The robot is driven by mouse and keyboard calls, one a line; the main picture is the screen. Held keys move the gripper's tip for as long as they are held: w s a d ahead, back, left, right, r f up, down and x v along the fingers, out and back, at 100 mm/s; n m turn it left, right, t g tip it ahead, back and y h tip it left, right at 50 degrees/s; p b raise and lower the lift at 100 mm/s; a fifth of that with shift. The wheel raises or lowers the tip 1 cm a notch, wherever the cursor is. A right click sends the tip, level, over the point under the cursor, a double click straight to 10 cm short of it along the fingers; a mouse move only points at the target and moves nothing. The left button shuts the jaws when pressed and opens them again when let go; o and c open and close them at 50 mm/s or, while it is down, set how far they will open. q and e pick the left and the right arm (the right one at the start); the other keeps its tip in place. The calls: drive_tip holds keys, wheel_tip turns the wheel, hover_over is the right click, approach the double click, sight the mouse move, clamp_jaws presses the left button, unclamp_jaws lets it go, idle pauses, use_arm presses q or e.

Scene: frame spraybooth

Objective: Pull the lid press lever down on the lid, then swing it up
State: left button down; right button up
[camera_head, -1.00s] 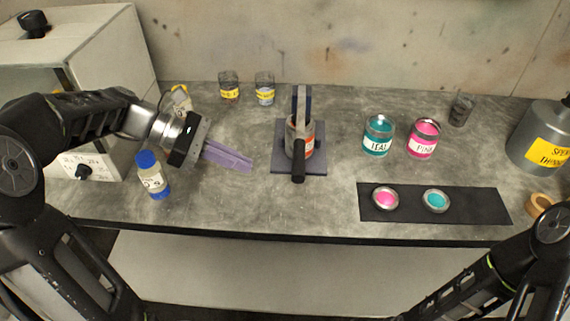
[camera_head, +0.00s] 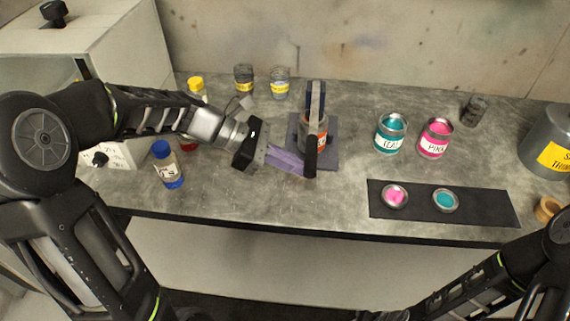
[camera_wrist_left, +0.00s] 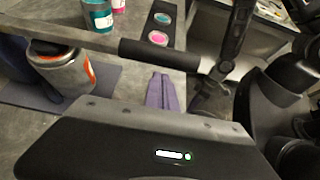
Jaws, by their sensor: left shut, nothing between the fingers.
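The lid press (camera_head: 331,151) stands mid-bench on a dark base plate, with a can with an orange label (camera_head: 322,138) in it. Its lever (camera_head: 311,155) has a black grip that points toward the front edge of the bench. My left gripper (camera_head: 300,163), with purple fingers, is shut and empty just left of the black grip. The can's lid is mostly hidden by the lever. My right gripper is out of view.
A blue-capped bottle (camera_head: 168,165) stands left, under my left arm. Two jars (camera_head: 279,83) stand behind. The front of the bench is clear.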

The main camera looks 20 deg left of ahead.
sight(306, 155)
use_arm(q)
drive_tip(key=shift+d+r, duration=0.1)
drive_tip(key=shift+r, duration=0.4)
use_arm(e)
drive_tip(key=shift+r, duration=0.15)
use_arm(q)
drive_tip(key=shift+r, duration=0.1)
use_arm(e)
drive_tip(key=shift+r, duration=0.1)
